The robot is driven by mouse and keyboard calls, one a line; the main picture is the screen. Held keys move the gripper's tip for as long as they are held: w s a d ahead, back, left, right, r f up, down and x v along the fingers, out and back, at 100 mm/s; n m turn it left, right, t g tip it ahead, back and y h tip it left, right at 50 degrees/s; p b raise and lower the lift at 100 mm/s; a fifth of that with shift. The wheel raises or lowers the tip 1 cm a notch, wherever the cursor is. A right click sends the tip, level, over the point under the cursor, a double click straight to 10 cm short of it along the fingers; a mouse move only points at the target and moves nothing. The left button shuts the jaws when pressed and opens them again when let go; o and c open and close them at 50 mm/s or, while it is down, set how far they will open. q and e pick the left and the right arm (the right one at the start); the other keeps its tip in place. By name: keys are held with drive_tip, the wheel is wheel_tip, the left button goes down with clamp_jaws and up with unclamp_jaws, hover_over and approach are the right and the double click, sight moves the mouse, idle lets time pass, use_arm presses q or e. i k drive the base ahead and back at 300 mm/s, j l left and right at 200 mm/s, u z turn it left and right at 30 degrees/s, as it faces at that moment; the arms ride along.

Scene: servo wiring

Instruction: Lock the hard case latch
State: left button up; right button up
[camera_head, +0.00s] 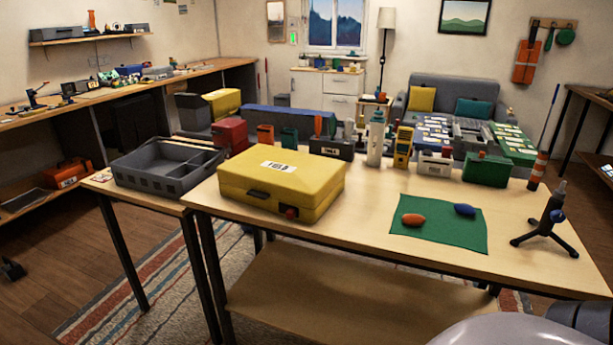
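A yellow hard case (320,190) lies flat on the wooden table, with its lid down. A dark handle (258,194) is on its front face. A small red part (291,212), which looks like a latch, sits low near the front right corner. It is too small to tell whether it is locked or unlocked. Neither of my grippers shows in this view. Only a pale rounded part and a dark part, likely of my own body, show at the bottom right.
A grey divided tray (150,182) stands left of the case. Tools and small boxes line the table's back edge. A green mat (440,240) with an orange and a blue item lies to the right, near a small black tripod (545,222). The table between case and mat is clear.

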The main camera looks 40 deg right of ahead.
sight(290, 213)
drive_tip(key=k+z, duration=0.15)
drive_tip(key=z, duration=0.95)
drive_tip(key=i+l, duration=0.05)
